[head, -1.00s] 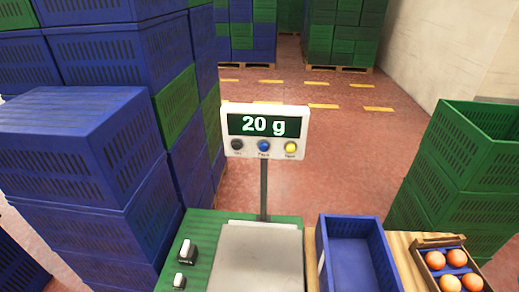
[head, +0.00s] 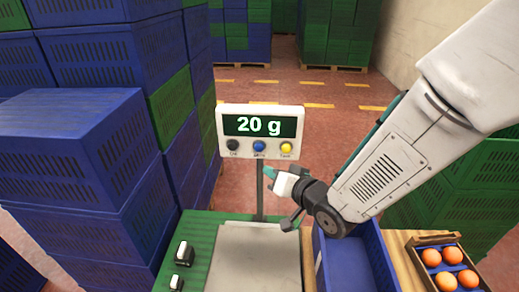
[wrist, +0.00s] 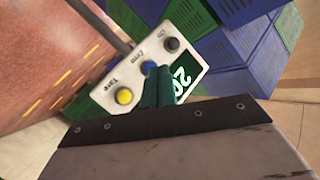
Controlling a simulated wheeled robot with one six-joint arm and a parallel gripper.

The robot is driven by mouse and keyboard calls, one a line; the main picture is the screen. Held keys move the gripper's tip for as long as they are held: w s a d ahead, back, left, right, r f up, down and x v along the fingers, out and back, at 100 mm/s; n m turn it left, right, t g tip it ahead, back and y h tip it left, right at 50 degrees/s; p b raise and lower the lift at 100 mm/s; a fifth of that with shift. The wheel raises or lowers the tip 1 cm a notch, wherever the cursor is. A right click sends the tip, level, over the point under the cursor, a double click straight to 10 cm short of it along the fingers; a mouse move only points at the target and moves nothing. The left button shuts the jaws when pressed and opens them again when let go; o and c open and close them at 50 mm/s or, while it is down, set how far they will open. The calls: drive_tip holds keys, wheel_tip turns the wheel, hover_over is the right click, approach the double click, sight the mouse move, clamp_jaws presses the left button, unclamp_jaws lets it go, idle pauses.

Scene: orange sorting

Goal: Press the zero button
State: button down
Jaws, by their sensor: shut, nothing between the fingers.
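The scale's display panel (head: 260,126) stands on a thin post and reads "20 g". Below the screen are a black button (head: 233,145), a blue button (head: 258,146) and a yellow button (head: 286,147). In the wrist view the blue button (wrist: 149,67) carries the label "Zero", and the yellow button (wrist: 124,96) reads "Tare". My gripper (head: 270,172) is shut and empty, with teal fingertips below and slightly right of the blue button in the head view. In the wrist view the fingers (wrist: 158,90) overlap part of the panel next to the blue button. I cannot tell whether they touch it.
The scale's metal plate (head: 256,262) is bare, beside a green surface with small weights (head: 184,253). Stacked blue crates (head: 75,150) crowd the left.

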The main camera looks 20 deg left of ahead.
sight(259, 147)
drive_tip(key=s+a+y, duration=0.1)
drive_tip(key=s+a+f, duration=0.1)
drive_tip(key=shift+s+a+g+y, duration=0.1)
drive_tip(key=shift+a+g+y, duration=0.2)
drive_tip(key=shift+a+y, duration=0.1)
drive_tip(key=w+a, duration=0.2)
drive_tip(key=w, duration=0.6)
drive_tip(key=shift+w, duration=0.3)
drive_tip(key=shift+w, duration=0.15)
idle(1.7)
drive_tip(key=shift+w+a, duration=0.15)
drive_tip(key=shift+w, duration=0.1)
drive_tip(key=shift+w+a, duration=0.1)
drive_tip(key=shift+w, duration=0.45)
idle(0.7)
drive_tip(key=shift+s+r, duration=0.1)
drive_tip(key=shift+s+d, duration=0.25)
drive_tip(key=shift+s, duration=0.6)
